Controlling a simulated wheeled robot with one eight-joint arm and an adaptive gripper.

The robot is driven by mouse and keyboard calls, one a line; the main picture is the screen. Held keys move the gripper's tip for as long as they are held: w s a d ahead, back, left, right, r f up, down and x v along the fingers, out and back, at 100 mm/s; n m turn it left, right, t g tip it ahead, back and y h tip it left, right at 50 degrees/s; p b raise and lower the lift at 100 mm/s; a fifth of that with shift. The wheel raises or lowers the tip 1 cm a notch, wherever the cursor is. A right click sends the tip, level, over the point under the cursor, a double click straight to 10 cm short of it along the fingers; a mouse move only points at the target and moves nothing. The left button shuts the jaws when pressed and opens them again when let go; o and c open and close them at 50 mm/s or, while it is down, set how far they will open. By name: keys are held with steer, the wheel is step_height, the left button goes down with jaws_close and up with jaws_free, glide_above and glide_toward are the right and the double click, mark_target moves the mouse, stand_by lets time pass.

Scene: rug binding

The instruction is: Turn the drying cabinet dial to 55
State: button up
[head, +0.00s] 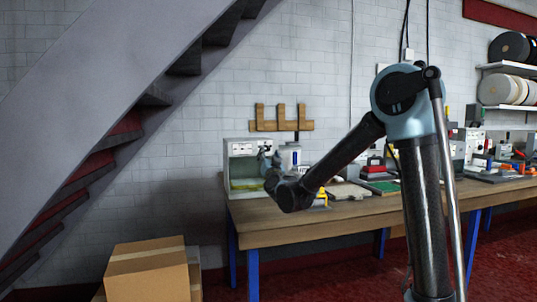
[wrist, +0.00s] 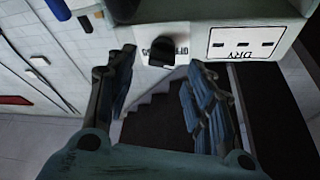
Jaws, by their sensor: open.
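The drying cabinet (head: 232,149) is a pale box with an open-looking lower part, at the left end of the workbench in the head view. Its pale front panel (wrist: 215,35) fills the top of the wrist view, with a "DRY" label. The dark dial (wrist: 162,51) sits on that panel, partly over small printed letters; I cannot read its setting. My gripper (wrist: 163,62) is open, its blue fingers on either side of the dial in the picture. I cannot tell whether they touch it. In the head view my gripper (head: 268,162) is in front of the cabinet's right side.
The wooden workbench (head: 285,230) carries tools and small devices to the right. A wooden rack (head: 282,125) hangs on the wall behind. Cardboard boxes (head: 150,272) stand on the floor at the left, under a staircase (head: 110,105). Rolls lie on shelves (head: 508,68) at the right.

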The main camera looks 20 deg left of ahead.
mark_target(268, 150)
steer(key=shift+x, duration=2.1)
steer(key=c, duration=1.1)
